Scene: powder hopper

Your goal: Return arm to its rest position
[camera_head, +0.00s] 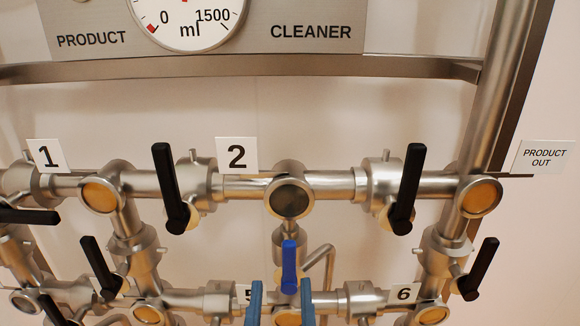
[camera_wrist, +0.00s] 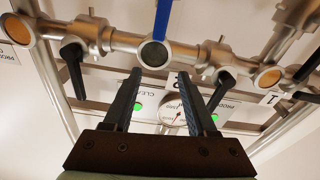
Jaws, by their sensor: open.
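My gripper (camera_head: 281,292) shows at the bottom edge of the head view as two upright blue fingers, spread apart with nothing held between them. A blue valve handle (camera_head: 289,268) stands upright just above and between the fingers in the picture. In the wrist view my gripper (camera_wrist: 160,76) shows two dark parallel fingers, open and empty, pointing toward the pipework. There the blue handle (camera_wrist: 162,20) is at the top of the picture, clear of the space between the fingers. The rest of my arm is out of the head view.
Steel pipes carry several black valve handles (camera_head: 408,190) and round sight glasses (camera_head: 291,197), close in front of my gripper. A dial gauge (camera_head: 190,22) sits on a panel above. A PRODUCT OUT sign (camera_head: 543,156) is at right.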

